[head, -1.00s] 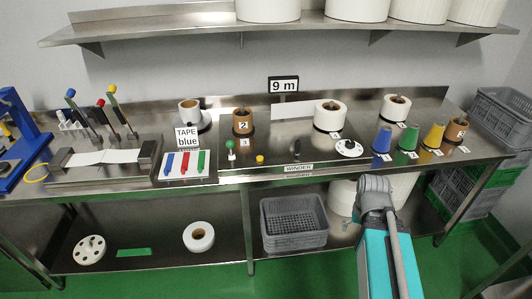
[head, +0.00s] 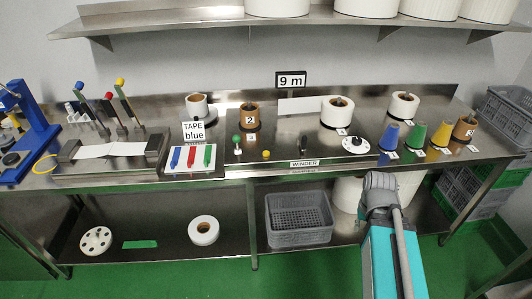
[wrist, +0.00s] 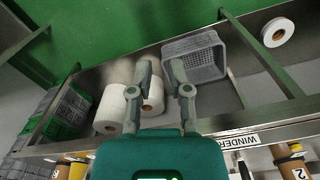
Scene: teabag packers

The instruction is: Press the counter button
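A small yellow button (head: 266,154) stands on the steel bench top, left of the WINDER label (head: 304,163). A green-knobbed stick (head: 237,140) stands just left of it. No label on either reads as a counter, so I cannot tell for certain which is the counter button. My gripper (wrist: 160,70) shows in the wrist view with two fingers apart and nothing between them. It points down toward the lower shelf and the floor, away from the button. The head view shows my arm at the lower right; the gripper itself is hidden there.
A white dial (head: 356,145) and blue, green and yellow cones (head: 415,137) stand on the bench, right of the button. Tape rolls (head: 338,111) stand behind. A 9 m sign (head: 291,80) is at the back. A grey crate (head: 299,235) is on the lower shelf.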

